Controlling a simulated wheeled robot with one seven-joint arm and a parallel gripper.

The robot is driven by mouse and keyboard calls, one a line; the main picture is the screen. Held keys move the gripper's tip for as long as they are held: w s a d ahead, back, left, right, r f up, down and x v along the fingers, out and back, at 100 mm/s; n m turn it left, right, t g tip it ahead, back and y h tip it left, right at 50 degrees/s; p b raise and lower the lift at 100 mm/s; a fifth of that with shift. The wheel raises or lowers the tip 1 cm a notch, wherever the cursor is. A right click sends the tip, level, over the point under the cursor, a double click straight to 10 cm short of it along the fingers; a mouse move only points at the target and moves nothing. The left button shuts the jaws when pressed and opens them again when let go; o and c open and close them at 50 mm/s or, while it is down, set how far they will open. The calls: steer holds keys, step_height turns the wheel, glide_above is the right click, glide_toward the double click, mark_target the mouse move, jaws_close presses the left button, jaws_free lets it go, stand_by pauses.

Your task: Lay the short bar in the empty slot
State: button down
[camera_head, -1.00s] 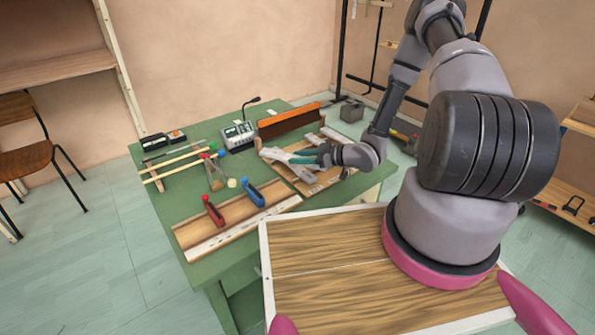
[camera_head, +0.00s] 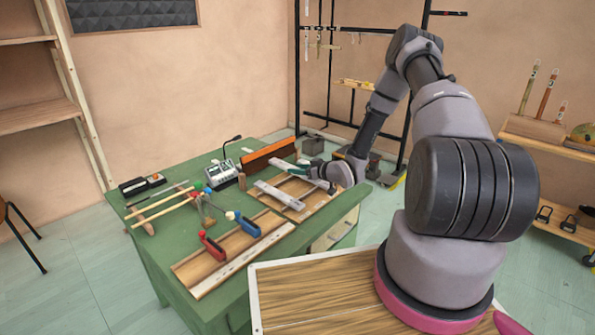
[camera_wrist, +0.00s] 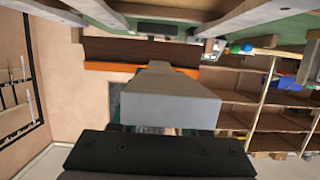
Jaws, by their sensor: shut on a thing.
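My gripper (camera_head: 312,176) is above the far right part of the green table. It is shut on a pale grey bar, taken to be the short bar, which shows large in the wrist view (camera_wrist: 170,98). In the head view the bar (camera_head: 283,166) points left from the jaws, above the wooden frame (camera_head: 318,201). Another grey bar (camera_head: 279,194) lies across the frame's rails, left of my gripper. The arm and the held bar partly cover the frame, so I cannot tell exactly where the empty slot is.
A red-handled clamp (camera_head: 212,246) and a blue-handled clamp (camera_head: 249,228) sit on a wooden board at the table's near edge. A small device (camera_head: 222,174) with a bent microphone and an orange-brown block (camera_head: 268,155) stand behind. Mallets lie at left.

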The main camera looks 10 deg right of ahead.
steer(key=shift+f, duration=3.05)
steer(key=shift+f, duration=0.2)
